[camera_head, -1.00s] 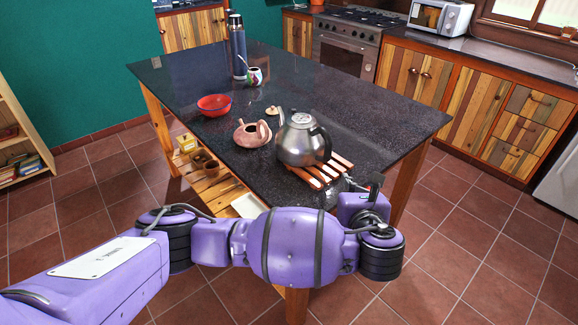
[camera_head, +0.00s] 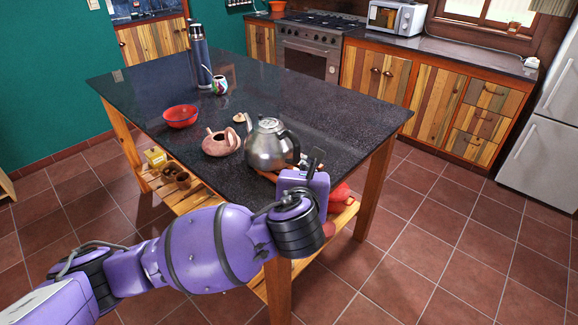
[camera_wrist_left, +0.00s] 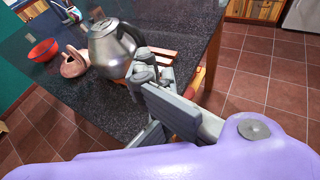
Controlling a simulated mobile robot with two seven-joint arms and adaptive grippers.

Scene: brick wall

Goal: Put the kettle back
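A silver metal kettle (camera_head: 268,148) with a dark handle stands upright near the front right edge of the dark table. It shows in the left wrist view too (camera_wrist_left: 112,47), its handle side towards my gripper. A slatted wooden trivet (camera_wrist_left: 163,52) is under or beside its base; my arm mostly hides it in the head view. My left gripper (camera_head: 309,163) is just right of the kettle, at about the height of its lower body. In the left wrist view its grey fingertips (camera_wrist_left: 144,67) look apart, with nothing between them, close to the handle. My right gripper is out of view.
Left of the kettle stand a pink clay teapot (camera_head: 221,143), its small lid (camera_head: 239,118) and a red bowl (camera_head: 181,116). A tall flask (camera_head: 200,57) and a patterned cup (camera_head: 220,86) stand farther back. A stove (camera_head: 313,36) is against the back wall. The table's right rear is clear.

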